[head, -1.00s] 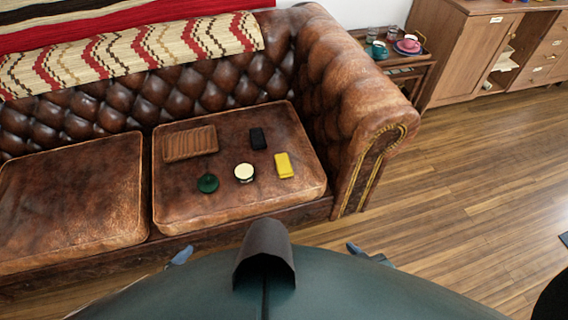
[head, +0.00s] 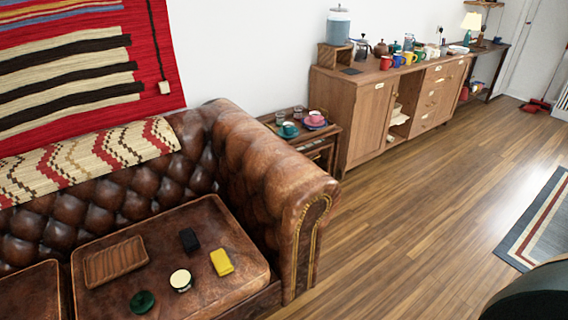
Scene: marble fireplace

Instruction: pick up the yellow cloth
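The yellow cloth (head: 222,262) looks like a small folded yellow block. It lies flat on the right seat cushion of the brown leather sofa (head: 262,172), near the cushion's right side. A round cream-topped tin (head: 181,280) is to its left, and a small black item (head: 189,240) lies behind it to the left. Nothing covers the cloth. Neither of my grippers shows in the head view.
A ribbed brown tray (head: 115,261) and a green round item (head: 142,301) share the cushion. The sofa's thick right arm stands beside it. A side table with cups (head: 318,135) and a long wooden sideboard (head: 365,112) stand beyond. The wood floor (head: 420,200) at right is open.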

